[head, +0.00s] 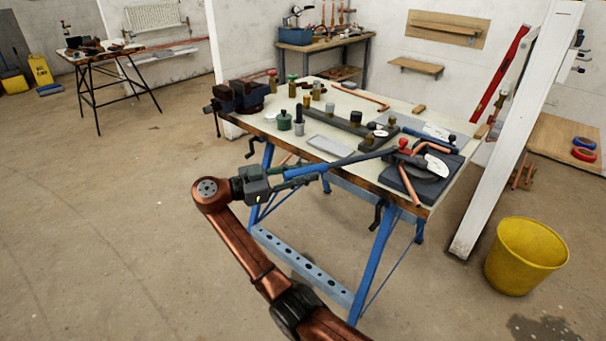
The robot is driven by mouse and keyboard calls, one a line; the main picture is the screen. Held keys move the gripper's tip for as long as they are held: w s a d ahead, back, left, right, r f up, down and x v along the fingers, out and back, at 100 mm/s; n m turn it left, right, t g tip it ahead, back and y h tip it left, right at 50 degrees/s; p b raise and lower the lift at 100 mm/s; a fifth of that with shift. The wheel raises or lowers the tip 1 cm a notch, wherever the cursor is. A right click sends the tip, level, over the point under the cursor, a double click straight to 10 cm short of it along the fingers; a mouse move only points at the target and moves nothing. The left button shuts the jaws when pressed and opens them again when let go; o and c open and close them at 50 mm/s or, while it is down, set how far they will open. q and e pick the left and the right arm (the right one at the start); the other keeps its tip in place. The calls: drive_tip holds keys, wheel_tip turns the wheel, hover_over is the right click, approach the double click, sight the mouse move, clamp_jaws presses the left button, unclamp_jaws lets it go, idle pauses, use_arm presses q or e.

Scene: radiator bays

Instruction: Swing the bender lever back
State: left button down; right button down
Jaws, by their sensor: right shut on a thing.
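The pipe bender (429,164) sits on a dark base at the near right corner of the workbench. Its white scale and orange copper pipe show beside it. The bender lever (345,161) is a long bar with a blue grip, reaching left from the bender past the bench's front edge. My right gripper (300,177) is shut on the blue grip near its free end, in front of the bench. The exact finger contact is small and partly hidden. My left gripper is not in view.
The workbench (345,104) holds a vise (240,97), a grey tray (330,146), bottles, fittings and copper pipe. The floor at left is clear.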

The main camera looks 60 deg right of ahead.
drive_tip(key=shift+w+d+r, duration=0.1)
drive_tip(key=shift+d+r, duration=0.1)
drive_tip(key=c, duration=2.1)
unclamp_jaws()
drive_tip(key=o, duration=0.4)
drive_tip(key=shift+f, duration=0.1)
drive_tip(key=shift+w, duration=0.1)
drive_tip(key=shift+w+a, duration=0.1)
drive_tip(key=shift+a, duration=0.15)
drive_tip(key=v, duration=1.1)
drive_tip(key=shift+w+a, duration=0.1)
drive_tip(key=shift+a, duration=0.2)
